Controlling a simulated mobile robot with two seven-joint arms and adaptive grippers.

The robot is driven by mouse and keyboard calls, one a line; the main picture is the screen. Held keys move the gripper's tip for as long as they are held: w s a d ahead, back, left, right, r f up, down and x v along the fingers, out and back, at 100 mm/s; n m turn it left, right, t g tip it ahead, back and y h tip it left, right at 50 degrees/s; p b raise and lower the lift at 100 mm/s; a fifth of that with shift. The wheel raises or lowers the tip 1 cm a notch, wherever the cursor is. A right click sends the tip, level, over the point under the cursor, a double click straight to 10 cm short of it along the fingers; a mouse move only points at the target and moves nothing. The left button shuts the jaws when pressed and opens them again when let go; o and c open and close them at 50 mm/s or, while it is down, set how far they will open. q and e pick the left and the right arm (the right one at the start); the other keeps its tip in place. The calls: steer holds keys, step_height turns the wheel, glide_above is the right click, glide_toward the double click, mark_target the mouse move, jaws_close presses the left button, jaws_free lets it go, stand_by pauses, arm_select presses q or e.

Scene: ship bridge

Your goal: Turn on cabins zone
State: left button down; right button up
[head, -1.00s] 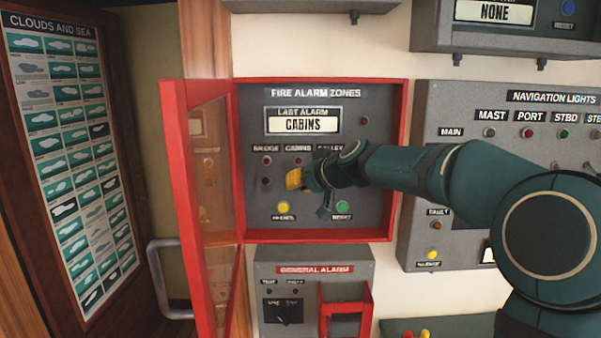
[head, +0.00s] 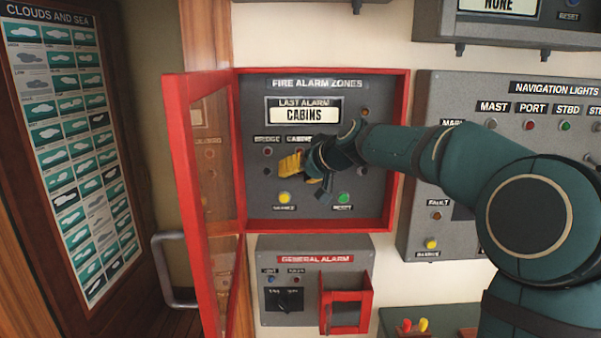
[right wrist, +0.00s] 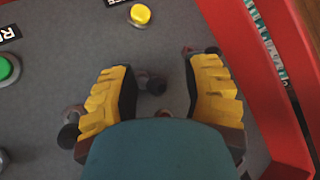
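The fire alarm zones panel (head: 355,215) is a grey box with a red frame, its glazed red door (head: 190,190) swung open to the left. Its display reads "CABINS". The cabins label (head: 298,140) is partly covered by my right gripper (head: 290,164), which is at the panel's switch row. In the right wrist view its yellow fingers (right wrist: 158,95) are apart, with a small dark toggle (right wrist: 150,82) between them, apparently the cabins switch. I cannot tell whether the fingers touch it. Another toggle (right wrist: 70,132) is beside the left finger. My left gripper is not in view.
A yellow button (head: 285,198) and a green button (head: 343,199) sit below the switches. The general alarm box (head: 310,290) is underneath, and the navigation lights panel (head: 440,100) is at the right. The red frame borders the panel closely.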

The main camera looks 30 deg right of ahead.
steer(key=shift+d, duration=0.1)
steer(key=v, duration=1.2)
steer(key=shift+r, duration=0.1)
stand_by(0.3)
